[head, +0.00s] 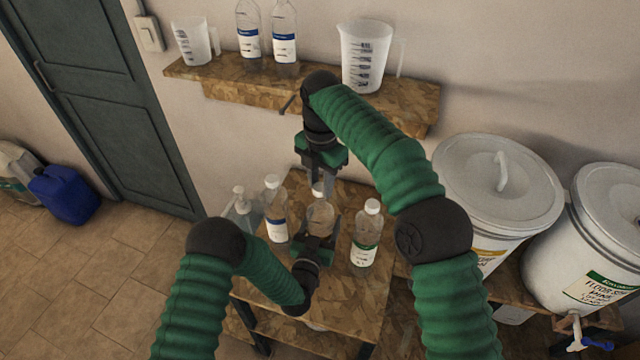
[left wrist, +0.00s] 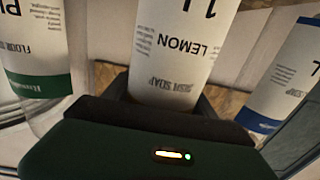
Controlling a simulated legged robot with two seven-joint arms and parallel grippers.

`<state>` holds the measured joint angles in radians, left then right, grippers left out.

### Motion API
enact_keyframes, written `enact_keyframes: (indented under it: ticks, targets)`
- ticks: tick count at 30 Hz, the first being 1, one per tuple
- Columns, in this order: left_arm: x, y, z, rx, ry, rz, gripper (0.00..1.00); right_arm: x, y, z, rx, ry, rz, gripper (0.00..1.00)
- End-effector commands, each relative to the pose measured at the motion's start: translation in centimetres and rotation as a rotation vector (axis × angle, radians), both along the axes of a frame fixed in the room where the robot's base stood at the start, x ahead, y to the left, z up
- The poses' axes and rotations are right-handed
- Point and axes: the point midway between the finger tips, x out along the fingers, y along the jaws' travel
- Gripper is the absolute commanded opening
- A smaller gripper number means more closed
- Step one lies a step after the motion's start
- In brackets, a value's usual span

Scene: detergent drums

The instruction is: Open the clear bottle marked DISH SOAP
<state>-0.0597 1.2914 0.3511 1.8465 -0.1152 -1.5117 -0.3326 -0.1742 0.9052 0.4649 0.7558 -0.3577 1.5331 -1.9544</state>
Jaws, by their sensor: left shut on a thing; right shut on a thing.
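The clear bottle marked DISH SOAP (head: 320,213) stands in the middle of the small wooden table. Its label, also reading LEMON and 1 L, shows upside down in the left wrist view (left wrist: 182,45). My left gripper (head: 318,240) is shut around the lower part of this bottle. My right gripper (head: 322,180) points down from above and is shut at the bottle's top, on its cap. The cap is mostly hidden by the jaws.
A blue-label bottle (head: 275,212) and a pump bottle (head: 242,212) stand close on the left; a green-label FLOOR SOAP bottle (head: 366,236) stands on the right. A wall shelf (head: 225,84) holds jugs and bottles. White drums (head: 497,190) stand at right.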

Motion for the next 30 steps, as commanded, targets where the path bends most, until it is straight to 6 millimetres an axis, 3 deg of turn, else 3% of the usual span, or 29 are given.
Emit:
enact_keyframes:
  ticks: [6,13,14,19,30]
  targets:
    - [-0.1,0.0,-0.2,0.001,0.006,-0.001,0.0,0.1,0.0,3.1,0.0,-0.003,-0.001,0.0]
    - [-0.1,0.0,-0.2,0.002,0.006,0.0,0.0,0.0,0.0,3.4,-0.001,-0.001,0.0,0.0]
    - [-0.1,0.0,-0.2,0.001,0.005,0.0,0.68,0.0,0.0,3.4,-0.001,-0.001,0.0,0.0]
    - [-0.1,0.0,-0.1,0.001,0.003,0.0,0.9,0.0,0.0,3.4,0.0,-0.001,-0.001,0.0]
    - [-0.6,0.1,-0.1,0.001,0.002,0.0,0.91,0.0,0.0,3.3,0.0,-0.001,-0.001,0.0]
